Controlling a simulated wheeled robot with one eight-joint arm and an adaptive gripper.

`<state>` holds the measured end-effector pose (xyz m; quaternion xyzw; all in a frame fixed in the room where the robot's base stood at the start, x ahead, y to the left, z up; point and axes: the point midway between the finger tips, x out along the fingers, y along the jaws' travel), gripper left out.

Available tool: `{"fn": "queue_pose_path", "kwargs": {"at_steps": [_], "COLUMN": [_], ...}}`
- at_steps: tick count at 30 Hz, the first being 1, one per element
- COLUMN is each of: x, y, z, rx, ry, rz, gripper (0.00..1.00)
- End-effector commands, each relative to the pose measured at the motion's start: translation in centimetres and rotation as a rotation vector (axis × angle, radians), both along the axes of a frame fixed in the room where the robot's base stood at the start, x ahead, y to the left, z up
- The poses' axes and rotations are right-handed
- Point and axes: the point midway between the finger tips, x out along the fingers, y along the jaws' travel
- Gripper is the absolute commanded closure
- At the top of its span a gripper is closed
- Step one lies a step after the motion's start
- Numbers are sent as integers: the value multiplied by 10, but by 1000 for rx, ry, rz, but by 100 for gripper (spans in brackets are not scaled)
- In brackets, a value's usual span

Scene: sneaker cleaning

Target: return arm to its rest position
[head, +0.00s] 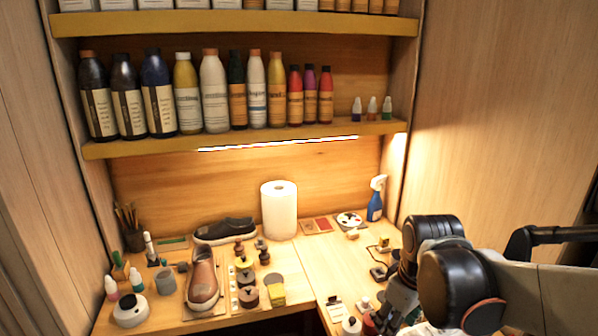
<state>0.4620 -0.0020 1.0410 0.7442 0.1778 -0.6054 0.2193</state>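My arm (455,285) comes in from the right edge, with a large black joint in front of the bench's right side. Its grey lower link (398,296) slopes down and left toward the bottom edge. I cannot make out the gripper's fingers in the head view, so whether it is open or shut does not show. A brown shoe (203,281) lies on a board at the left of the bench (318,260). A dark sneaker (226,231) with a pale sole lies behind it.
A paper towel roll (280,211) stands at the back, and a blue spray bottle (376,199) stands right of it. Brushes (247,276), a grey cup (166,281) and a white round device (131,311) crowd the left. Bottles (213,92) line the shelf above. Small items lie near my arm.

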Motion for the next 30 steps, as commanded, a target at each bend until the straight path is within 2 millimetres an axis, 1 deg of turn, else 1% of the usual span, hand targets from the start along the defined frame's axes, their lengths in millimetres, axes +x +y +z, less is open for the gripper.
{"fn": "queue_pose_path", "kwargs": {"at_steps": [1,3,9,15,18,24,30], "x": [-9,-19,-47,-74,-84,-94,-96], "y": [0,0,1,1,2,2,2], "z": [8,18,41,54,58,61,62], "rx": [8,22,76,146,180,225,232], "ry": [-28,-69,-187,-298,-344,-396,-404], "rz": [-36,-92,-246,-390,-449,-517,-527], "gripper": [57,57,57,57,57,57,57]}}
